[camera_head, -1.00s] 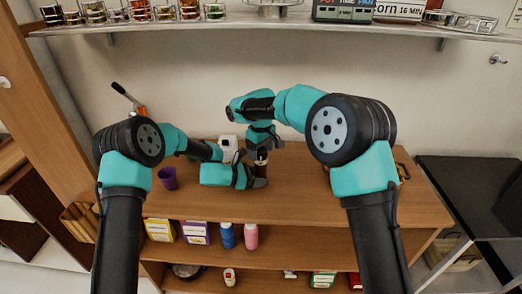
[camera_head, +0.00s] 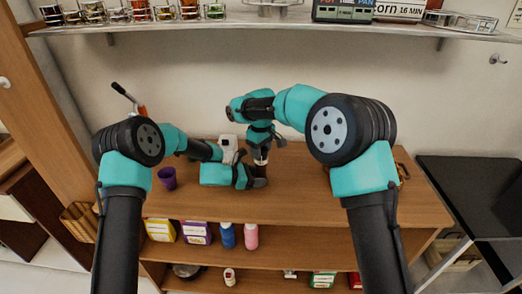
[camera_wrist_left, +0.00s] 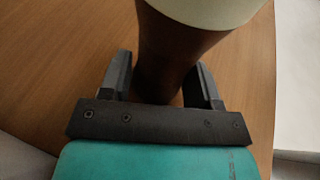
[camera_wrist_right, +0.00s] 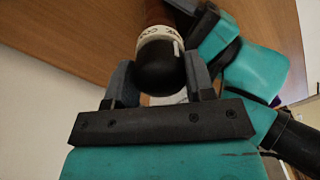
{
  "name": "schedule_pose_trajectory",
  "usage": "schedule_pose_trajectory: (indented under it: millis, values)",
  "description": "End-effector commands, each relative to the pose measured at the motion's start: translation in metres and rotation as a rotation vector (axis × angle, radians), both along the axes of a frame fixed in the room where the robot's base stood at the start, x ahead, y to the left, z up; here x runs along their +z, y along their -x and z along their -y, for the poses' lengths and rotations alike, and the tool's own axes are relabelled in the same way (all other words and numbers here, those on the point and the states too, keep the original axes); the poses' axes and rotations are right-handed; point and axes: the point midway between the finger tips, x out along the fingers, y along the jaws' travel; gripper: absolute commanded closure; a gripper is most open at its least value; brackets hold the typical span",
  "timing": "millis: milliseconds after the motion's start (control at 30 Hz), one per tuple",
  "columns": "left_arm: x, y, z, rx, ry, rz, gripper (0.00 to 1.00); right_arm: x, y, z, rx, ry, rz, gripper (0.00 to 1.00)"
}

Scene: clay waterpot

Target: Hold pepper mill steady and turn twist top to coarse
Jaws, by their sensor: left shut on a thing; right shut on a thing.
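The pepper mill (camera_head: 261,167) stands upright on the wooden counter, largely hidden by my grippers in the head view. My left gripper (camera_head: 259,182) is shut around its brown lower body (camera_wrist_left: 178,45); a cream band (camera_wrist_left: 210,8) shows above the fingers in the left wrist view. My right gripper (camera_head: 260,150) comes from above and is shut on the twist top. In the right wrist view the rounded black top (camera_wrist_right: 160,72) sits between the fingers, with a white marked band (camera_wrist_right: 157,38) beside it. The markings are too small to read.
A purple cup (camera_head: 167,179) stands left on the counter (camera_head: 320,205). A white object (camera_head: 228,143) is behind my left forearm. Boxes and a blue bottle (camera_head: 227,236) and pink bottle (camera_head: 251,236) fill the shelf below. The front middle counter is clear.

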Motion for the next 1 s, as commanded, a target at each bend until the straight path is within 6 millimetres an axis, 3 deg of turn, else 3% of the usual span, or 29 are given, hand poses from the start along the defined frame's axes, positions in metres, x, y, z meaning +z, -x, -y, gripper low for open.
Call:
schedule_pose_trajectory:
  millis: [1000]
  values:
    - [-0.0003, 0.0, -0.0001, 0.0, 0.0, 0.0, 0.57, 0.0001, 0.0, -0.0001, 0.879, 0.0, 0.0, 0.75]
